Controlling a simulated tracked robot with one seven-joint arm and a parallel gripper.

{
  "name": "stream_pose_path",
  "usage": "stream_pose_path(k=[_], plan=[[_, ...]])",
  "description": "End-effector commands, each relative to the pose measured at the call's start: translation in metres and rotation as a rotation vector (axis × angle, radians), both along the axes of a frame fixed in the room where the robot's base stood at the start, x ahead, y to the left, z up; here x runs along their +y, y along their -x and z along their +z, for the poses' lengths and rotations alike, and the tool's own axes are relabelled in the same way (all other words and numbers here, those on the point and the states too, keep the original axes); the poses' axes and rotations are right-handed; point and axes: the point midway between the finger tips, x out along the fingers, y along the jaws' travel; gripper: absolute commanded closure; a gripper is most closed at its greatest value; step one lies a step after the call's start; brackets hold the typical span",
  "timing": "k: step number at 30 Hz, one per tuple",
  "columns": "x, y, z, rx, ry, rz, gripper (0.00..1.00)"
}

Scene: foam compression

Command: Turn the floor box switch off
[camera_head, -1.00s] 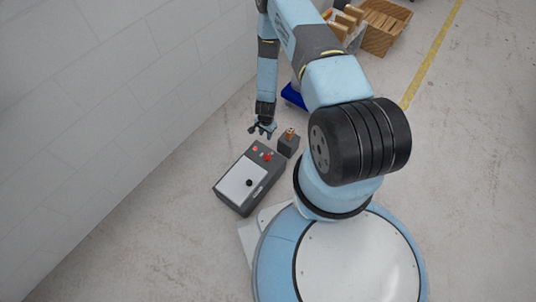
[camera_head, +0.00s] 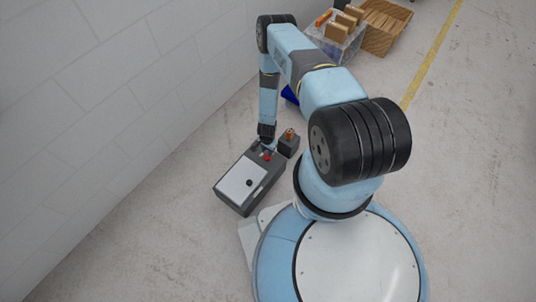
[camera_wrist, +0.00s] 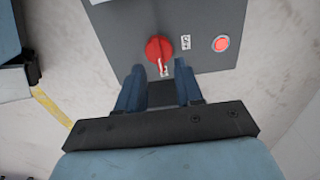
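The floor box (camera_head: 243,183) is a dark grey box with a light top panel and a black knob, lying on the floor near the wall. In the wrist view, the box (camera_wrist: 120,32) shows a red rotary switch (camera_wrist: 159,49) with a pale pointer, and a round red lit button (camera_wrist: 221,43) to its right. My gripper (camera_wrist: 157,72) is open, with its two blue fingers apart just below the switch in the picture. The fingers are not around the switch body. In the head view, my gripper (camera_head: 268,144) is at the box's far end, its fingers partly hidden.
A small dark block with an orange top (camera_head: 289,143) stands close to the right of my gripper. A blue object (camera_head: 290,95) lies behind it. The wall (camera_head: 120,90) is at the left.

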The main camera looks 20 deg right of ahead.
Motion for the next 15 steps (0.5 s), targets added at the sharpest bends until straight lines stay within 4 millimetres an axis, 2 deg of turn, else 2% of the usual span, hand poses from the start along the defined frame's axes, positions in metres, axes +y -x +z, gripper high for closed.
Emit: stream_pose_path(k=[3,7,15], plan=[[0.000,0.001,-0.017,0.001,0.001,0.000,0.64],[0.000,0.001,-0.031,0.000,0.001,0.000,0.64],[-0.001,0.000,-0.042,0.000,0.000,0.000,0.64]])
